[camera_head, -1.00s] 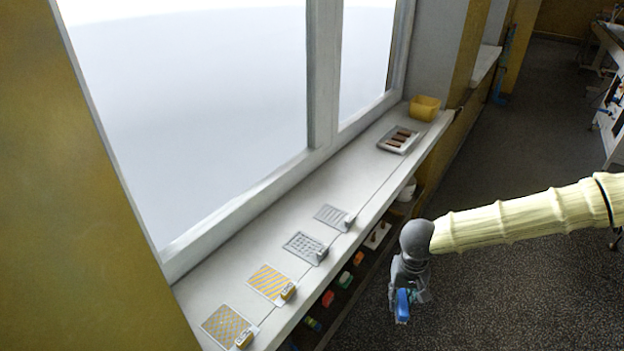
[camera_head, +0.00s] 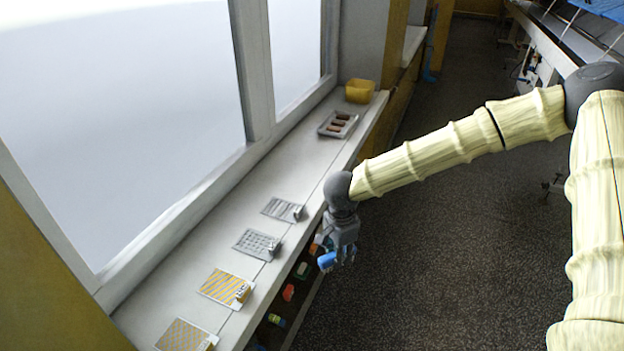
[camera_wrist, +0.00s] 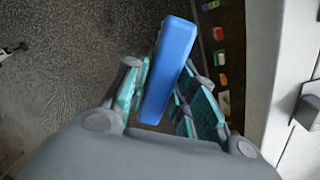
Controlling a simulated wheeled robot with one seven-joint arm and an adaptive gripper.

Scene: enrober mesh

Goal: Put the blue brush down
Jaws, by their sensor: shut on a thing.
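The blue brush (camera_head: 327,261) is held in my gripper (camera_head: 338,256), at the front edge of the window sill and beside the shelf below it. In the wrist view its long blue body (camera_wrist: 168,72) sits between my gripper's two teal-padded fingers (camera_wrist: 165,98), which are shut on it. It hangs clear of any surface that I can see. Its bristles are not visible.
The white sill (camera_head: 225,200) carries several grey and yellow patterned mesh plates (camera_head: 228,287), a tray with brown bars (camera_head: 338,124) and a yellow tub (camera_head: 360,91). The shelf below holds several small coloured items, including a red one (camera_head: 288,292). Open floor (camera_head: 430,270) lies to the right.

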